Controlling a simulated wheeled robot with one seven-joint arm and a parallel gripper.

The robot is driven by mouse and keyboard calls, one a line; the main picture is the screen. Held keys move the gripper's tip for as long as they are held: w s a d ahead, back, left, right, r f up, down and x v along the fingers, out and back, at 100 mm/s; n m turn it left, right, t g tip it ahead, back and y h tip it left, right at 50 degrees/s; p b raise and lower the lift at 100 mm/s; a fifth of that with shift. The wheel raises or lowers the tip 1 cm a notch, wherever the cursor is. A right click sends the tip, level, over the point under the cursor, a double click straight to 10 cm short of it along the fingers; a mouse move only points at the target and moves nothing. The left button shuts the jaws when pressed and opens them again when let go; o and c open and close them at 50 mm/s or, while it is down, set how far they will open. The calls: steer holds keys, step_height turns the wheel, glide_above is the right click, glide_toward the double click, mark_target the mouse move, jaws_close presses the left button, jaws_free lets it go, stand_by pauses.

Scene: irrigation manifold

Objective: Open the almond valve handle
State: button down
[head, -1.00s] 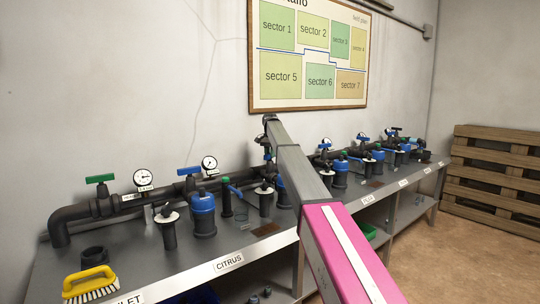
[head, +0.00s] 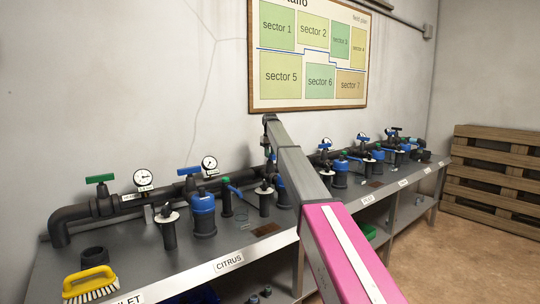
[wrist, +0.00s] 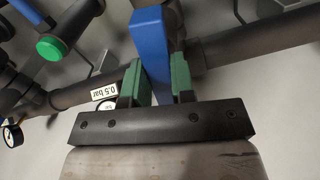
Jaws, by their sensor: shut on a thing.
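A blue valve handle (wrist: 150,40) stands between the two green finger pads of my gripper (wrist: 158,80) in the wrist view. My gripper is shut on it, with a pad against each flat side. Behind the handle a dark grey pipe (wrist: 225,50) runs across the wall. In the head view my arm hides most of this valve, and the fingertips cannot be made out. The label that would name this valve is not readable, so I cannot tell from it that this is the almond valve.
A 0.5 bar tag (wrist: 105,91) hangs close left of my gripper, beside a green knob (wrist: 50,48). In the head view, a bench (head: 190,270) carries gauges, blue filters and a yellow brush (head: 90,281). A wooden pallet (head: 490,180) leans at right; the floor before it is clear.

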steer(key=shift+n, duration=1.1)
steer(key=c, duration=1)
jaws_free()
steer(key=shift+o, duration=0.2)
steer(key=shift+r, duration=0.1)
step_height(320, 180, up, 11)
steer(key=shift+r, duration=1.3)
